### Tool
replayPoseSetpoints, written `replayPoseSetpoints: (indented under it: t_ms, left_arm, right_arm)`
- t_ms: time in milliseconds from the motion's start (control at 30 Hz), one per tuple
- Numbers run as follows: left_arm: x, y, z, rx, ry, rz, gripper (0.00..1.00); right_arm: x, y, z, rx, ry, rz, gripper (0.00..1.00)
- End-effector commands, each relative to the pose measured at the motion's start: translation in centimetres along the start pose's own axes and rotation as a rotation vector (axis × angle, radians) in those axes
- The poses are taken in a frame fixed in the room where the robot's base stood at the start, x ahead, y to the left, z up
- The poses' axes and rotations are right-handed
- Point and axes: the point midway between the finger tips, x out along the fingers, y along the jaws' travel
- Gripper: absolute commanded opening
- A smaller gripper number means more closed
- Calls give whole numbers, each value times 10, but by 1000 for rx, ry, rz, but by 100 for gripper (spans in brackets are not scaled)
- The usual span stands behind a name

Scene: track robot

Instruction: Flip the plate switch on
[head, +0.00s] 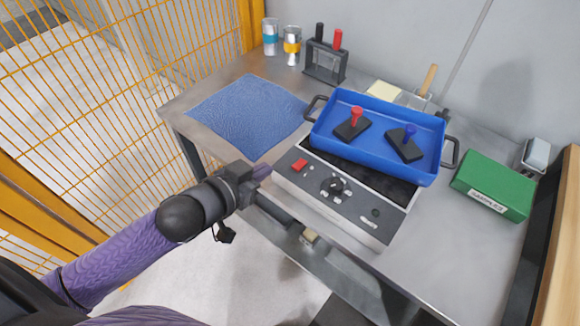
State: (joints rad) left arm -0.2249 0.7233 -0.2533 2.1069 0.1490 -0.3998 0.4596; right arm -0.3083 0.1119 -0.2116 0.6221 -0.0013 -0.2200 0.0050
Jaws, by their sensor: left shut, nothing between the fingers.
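A hot plate with a grey control panel (337,201) sits at the front edge of the metal table. A red switch (299,165) is at the left end of its panel, beside a black knob (334,187). I cannot tell which way the switch is tipped. My left gripper (263,172) is shut and empty, just left of the panel's left end, with its tips pointing toward the red switch and apart from it. My right gripper is not in view.
A blue tray (340,142) with red-handled and blue-handled pieces rests on the plate. A blue cloth (247,112) lies to the left. A green box (495,184) is at right. Cans (291,47) and a tool rack (325,66) stand behind. A yellow fence (110,75) bounds the left.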

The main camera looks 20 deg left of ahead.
Motion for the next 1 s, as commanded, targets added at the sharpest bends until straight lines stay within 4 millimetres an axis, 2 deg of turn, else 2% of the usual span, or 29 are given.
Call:
replayPoseSetpoints:
  t_ms: [167, 267, 700, 800, 1000]
  left_arm:
    - [2, 0, 0, 0, 1, -1, 0]
    - [14, -1, 2, -1, 2, -2, 0]
    - [106, 0, 8, 0, -2, -1, 0]
    - [108, 0, 26, -1, -5, -1, 0]
    - [110, 0, 40, 0, -2, -1, 0]
  right_arm:
    - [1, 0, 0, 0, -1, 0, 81]
    - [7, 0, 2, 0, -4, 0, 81]
    - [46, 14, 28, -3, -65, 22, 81]
    - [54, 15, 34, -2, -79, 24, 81]
    - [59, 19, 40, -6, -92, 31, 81]
